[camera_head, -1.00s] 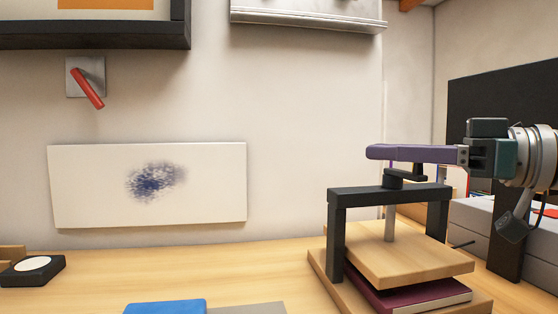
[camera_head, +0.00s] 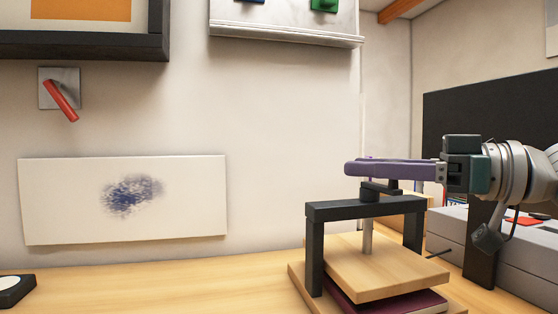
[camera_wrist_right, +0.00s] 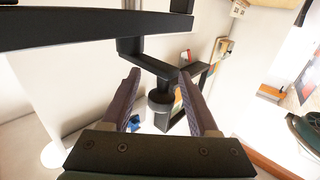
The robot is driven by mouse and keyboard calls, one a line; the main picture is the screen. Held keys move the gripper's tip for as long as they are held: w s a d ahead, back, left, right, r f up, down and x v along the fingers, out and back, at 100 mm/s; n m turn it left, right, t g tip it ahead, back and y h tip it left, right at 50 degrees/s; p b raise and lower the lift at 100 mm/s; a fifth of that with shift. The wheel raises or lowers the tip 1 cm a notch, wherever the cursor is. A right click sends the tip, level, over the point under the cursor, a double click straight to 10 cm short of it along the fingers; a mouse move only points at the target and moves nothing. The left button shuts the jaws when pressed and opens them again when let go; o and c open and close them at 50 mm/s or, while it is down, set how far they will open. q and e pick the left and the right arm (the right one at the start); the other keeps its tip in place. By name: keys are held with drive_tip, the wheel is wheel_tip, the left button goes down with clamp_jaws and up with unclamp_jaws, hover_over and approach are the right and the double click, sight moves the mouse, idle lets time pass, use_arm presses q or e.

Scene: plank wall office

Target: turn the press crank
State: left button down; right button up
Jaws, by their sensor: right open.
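The press (camera_head: 316,252) stands on the right of the table, with a black frame, a wooden plate and a maroon book under the plate. Its black crank (camera_head: 369,195) sits on top of the crossbar. My right gripper (camera_head: 347,168) comes in from the right, its purple fingers level just above the crank. In the right wrist view the open fingers (camera_wrist_right: 160,76) lie either side of a black crank part (camera_wrist_right: 160,98), with gaps showing. Whether a finger touches it I cannot tell. My left gripper is out of view.
A white panel (camera_head: 60,205) with a blue smudge leans at the wall. A red lever (camera_head: 61,100) is on the wall at left. A grey machine (camera_head: 520,262) stands beyond the press at right.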

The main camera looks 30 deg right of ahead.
drive_tip(key=s+d+p, duration=0.1)
drive_tip(key=p, duration=0.1)
drive_tip(key=s+d+r+p, duration=0.1)
drive_tip(key=p, duration=0.1)
drive_tip(key=shift+s+p, duration=0.3)
drive_tip(key=shift+s, duration=0.1)
drive_tip(key=f+p+v, duration=0.1)
drive_tip(key=p+v, duration=0.1)
drive_tip(key=v, duration=0.4)
